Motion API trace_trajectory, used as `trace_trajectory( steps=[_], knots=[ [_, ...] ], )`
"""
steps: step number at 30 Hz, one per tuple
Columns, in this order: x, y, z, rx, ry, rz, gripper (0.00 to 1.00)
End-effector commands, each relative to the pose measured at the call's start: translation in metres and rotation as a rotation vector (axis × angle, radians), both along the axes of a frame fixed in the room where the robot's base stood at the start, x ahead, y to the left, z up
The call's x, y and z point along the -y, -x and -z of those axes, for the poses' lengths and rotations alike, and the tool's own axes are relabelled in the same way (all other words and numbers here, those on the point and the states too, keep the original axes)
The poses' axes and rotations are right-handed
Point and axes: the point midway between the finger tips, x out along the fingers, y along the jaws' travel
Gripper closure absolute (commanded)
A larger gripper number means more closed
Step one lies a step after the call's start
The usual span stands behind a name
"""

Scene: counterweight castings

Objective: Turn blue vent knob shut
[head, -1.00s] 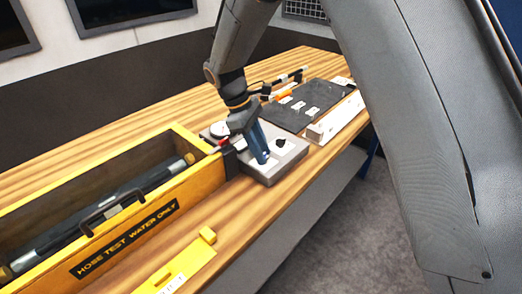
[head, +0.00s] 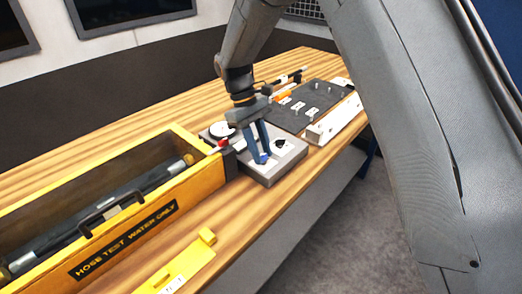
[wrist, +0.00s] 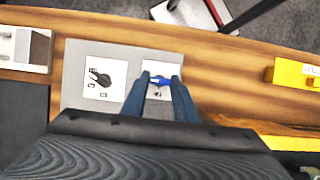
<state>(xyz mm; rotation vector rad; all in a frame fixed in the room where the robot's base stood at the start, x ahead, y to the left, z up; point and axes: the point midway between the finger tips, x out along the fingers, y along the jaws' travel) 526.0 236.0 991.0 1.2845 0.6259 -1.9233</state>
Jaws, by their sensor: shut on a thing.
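The blue vent knob (wrist: 161,81) sits on a white plate on the grey panel box (wrist: 75,66). In the wrist view it lies roughly crosswise between the two blue fingertips. My gripper (wrist: 161,82) is shut on it from both sides. In the head view my gripper (head: 262,158) reaches down to the near part of the panel box (head: 268,177), and its fingers mostly hide the knob. Markings around the knob are too small to read.
A black knob (wrist: 100,77) on its own white plate is beside the blue one. A yellow hose-test box (head: 150,213) stands left of the panel. A dark mat (head: 325,96) and a white block (head: 335,120) lie beyond it. The bench's front edge is close.

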Motion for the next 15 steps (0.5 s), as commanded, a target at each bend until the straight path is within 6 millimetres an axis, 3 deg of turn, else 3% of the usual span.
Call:
trace_trajectory(
  steps=[6,7,9,15],
  knots=[
    [-0.0001,-0.0003,-0.0003,0.001,0.000,-0.001,0.96],
    [-0.0002,-0.0003,-0.0003,0.001,0.000,-0.001,0.68],
    [-0.0002,-0.0003,-0.0002,0.001,0.000,-0.001,0.57],
    [-0.0001,-0.0002,-0.0001,0.000,0.000,-0.001,0.55]
  ],
)
